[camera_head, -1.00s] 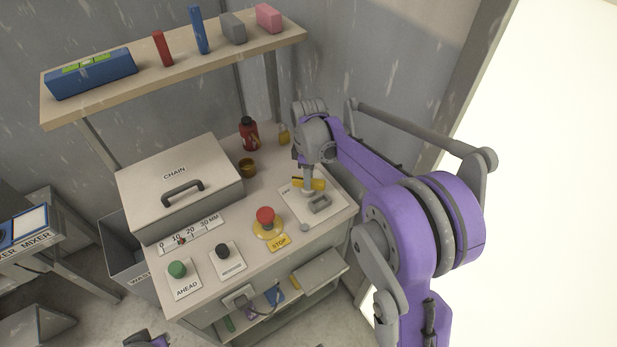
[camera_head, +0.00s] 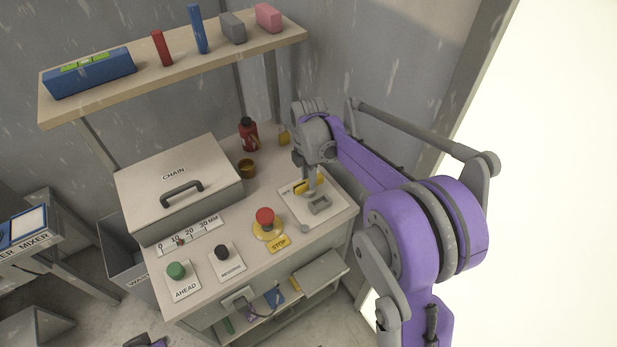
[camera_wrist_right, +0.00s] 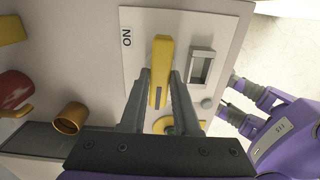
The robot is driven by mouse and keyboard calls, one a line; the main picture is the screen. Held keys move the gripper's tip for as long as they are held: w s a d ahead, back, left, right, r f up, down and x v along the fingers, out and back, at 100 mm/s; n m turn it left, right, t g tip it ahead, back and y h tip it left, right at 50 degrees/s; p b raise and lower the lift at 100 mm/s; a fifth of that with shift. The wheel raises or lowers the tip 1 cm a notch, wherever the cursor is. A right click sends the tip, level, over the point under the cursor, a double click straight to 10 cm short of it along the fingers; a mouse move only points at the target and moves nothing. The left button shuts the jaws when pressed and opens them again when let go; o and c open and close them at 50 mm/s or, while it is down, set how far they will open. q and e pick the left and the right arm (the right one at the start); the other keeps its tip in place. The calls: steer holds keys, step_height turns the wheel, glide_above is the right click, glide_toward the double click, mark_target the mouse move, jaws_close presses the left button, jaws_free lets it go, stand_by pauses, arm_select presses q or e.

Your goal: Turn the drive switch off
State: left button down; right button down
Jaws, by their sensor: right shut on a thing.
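The drive switch is a yellow bar handle (camera_head: 309,185) on a white plate (camera_head: 332,211). An OFF label (camera_head: 286,191) shows at the plate's left. In the right wrist view an ON label (camera_wrist_right: 127,37) lies at the far left of the plate. My right gripper (camera_wrist_right: 158,92) is shut on the yellow handle (camera_wrist_right: 161,60), one finger on each side. My left gripper (camera_wrist_right: 236,101) shows at the right of the right wrist view, fingers apart and empty, away from the switch; only a bit shows low in the head view.
A grey square bracket (camera_head: 320,205) stands on the plate close beside the handle. A red STOP button (camera_head: 265,216) is to the left. A brown cup (camera_head: 247,168), red bottle (camera_head: 249,134) and yellow padlock (camera_head: 284,135) stand behind. The CHAIN box (camera_head: 178,185) fills the left.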

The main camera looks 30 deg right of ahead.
stand_by(0.4)
steer(key=c, duration=0.6)
jaws_free()
steer(key=shift+c, duration=0.2)
steer(key=shift+r, duration=0.1)
step_height(320, 180, up, 11)
steer(key=shift+p, duration=0.4)
